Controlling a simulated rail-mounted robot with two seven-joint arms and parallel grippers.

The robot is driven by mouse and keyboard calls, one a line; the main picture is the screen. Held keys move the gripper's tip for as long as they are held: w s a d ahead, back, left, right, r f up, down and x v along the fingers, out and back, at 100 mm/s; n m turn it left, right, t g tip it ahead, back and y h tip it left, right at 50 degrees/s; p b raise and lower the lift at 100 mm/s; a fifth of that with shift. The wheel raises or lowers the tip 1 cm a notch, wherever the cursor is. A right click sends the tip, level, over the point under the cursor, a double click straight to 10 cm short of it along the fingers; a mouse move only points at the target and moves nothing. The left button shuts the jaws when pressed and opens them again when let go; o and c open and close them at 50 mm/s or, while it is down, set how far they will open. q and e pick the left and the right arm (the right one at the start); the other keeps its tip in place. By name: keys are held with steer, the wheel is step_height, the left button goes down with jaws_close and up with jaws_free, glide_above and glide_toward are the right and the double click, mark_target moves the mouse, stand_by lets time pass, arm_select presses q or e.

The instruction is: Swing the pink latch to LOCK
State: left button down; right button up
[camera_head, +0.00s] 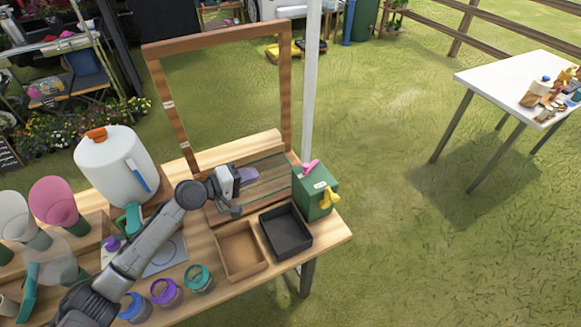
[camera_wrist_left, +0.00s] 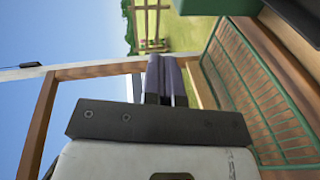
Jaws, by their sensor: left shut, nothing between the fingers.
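The pink latch (camera_head: 309,166) sits on top of a green box (camera_head: 313,195) at the right end of the wooden bench, and a yellow part (camera_head: 328,197) is on the box's side. A small pale label shows on the box; its words are too small to read. My left gripper (camera_head: 250,175) is to the left of the box and apart from the latch. Its purple-grey fingers (camera_wrist_left: 166,80) are shut and empty in the left wrist view. A green edge (camera_wrist_left: 222,7) shows at the top there, but the latch does not. My right gripper is out of view.
A wooden frame (camera_head: 287,92) stands behind my gripper, above a green-lined board (camera_wrist_left: 262,90). A black tray (camera_head: 303,246) and a wooden tray (camera_head: 224,266) lie in front. A white jug (camera_head: 112,165) stands left. A pale pole (camera_head: 310,85) rises behind the box.

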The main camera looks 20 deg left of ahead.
arm_select(q)
steer(key=shift+w+a+r+t, duration=0.1)
steer(key=shift+w+r+t, duration=0.15)
steer(key=shift+r+t, duration=0.05)
steer(key=b, duration=0.1)
glide_toward(311, 164)
step_height(311, 164, up, 2)
steer(key=w+a, duration=0.2)
steer(key=w, duration=0.1)
steer(key=shift+d+f+p, duration=0.1)
steer(key=shift+d+p, duration=0.1)
steer(key=shift+d, duration=0.8)
steer(key=shift+d+f+p, duration=0.15)
steer(key=shift+d, duration=0.8)
